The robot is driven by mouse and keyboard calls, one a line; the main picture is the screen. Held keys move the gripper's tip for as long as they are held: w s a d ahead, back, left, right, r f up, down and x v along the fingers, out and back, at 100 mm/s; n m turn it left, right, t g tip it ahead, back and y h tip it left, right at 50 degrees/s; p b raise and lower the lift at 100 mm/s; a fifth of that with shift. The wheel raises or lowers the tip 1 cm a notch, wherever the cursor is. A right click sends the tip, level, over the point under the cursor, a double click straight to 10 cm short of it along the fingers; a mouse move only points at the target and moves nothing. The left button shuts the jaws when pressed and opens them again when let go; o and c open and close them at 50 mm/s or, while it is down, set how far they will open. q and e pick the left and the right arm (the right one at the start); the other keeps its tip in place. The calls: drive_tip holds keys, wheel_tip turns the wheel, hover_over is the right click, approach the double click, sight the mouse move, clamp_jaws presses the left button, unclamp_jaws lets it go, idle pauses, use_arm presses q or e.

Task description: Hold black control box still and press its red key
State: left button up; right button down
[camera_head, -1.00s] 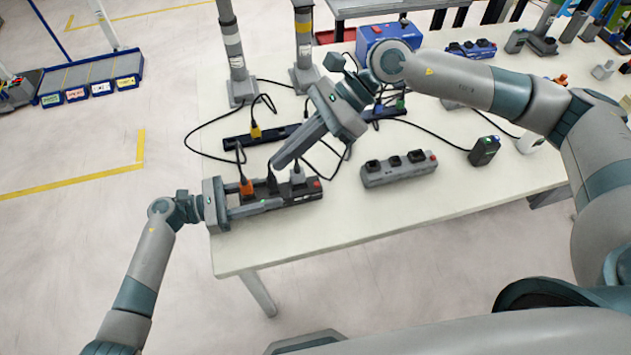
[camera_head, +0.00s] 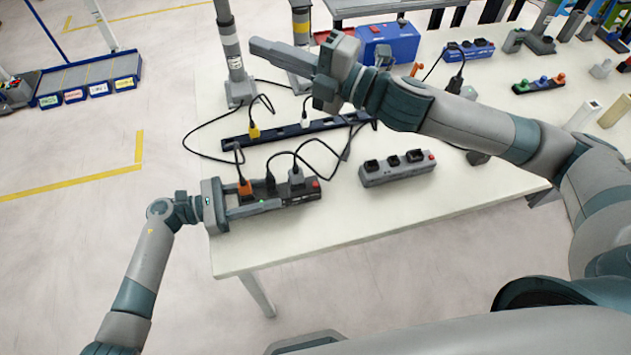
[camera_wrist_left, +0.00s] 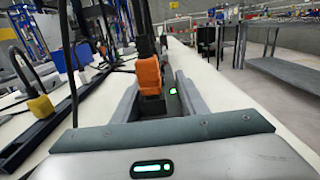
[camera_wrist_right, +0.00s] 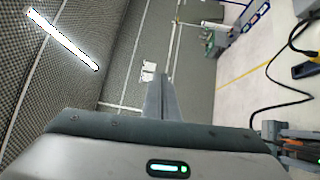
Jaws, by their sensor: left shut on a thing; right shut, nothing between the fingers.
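The black control box (camera_head: 300,196) lies on the table near its front left edge, with an orange plug (camera_head: 245,188), a black plug and a grey plug in its top. Its red key (camera_head: 316,184) shows at its right end, uncovered. My left gripper (camera_head: 252,199) is shut on the box's left part, one finger along each long side. The left wrist view shows the orange plug (camera_wrist_left: 150,75) and a green light between the fingers. My right gripper (camera_head: 283,52) is shut and empty, raised above the back of the table, well away from the box. The right wrist view shows its closed fingers (camera_wrist_right: 160,97).
A grey box (camera_head: 398,171) with a red key stands to the right. A long black strip (camera_head: 290,130) with cables lies behind the control box. A blue case (camera_head: 390,40) and grey posts (camera_head: 231,60) stand at the back. The table's front right is clear.

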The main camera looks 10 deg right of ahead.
wheel_tip(320, 180, down, 5)
drive_tip(key=d+m+h, duration=0.2)
drive_tip(key=m+h, duration=0.1)
drive_tip(key=m, duration=0.1)
drive_tip(key=m+g+h, duration=0.5)
drive_tip(key=m+h, duration=0.1)
drive_tip(key=m, duration=0.1)
hover_over(315, 184)
drive_tip(key=d, duration=0.1)
wheel_tip(315, 184, down, 15)
drive_tip(key=shift+s+r+n, duration=0.15)
drive_tip(key=shift+s+n, duration=0.15)
drive_tip(key=shift+s, duration=0.1)
drive_tip(key=shift+f, duration=4.4)
drive_tip(key=shift+f, duration=0.95)
drive_tip(key=shift+r, duration=0.95)
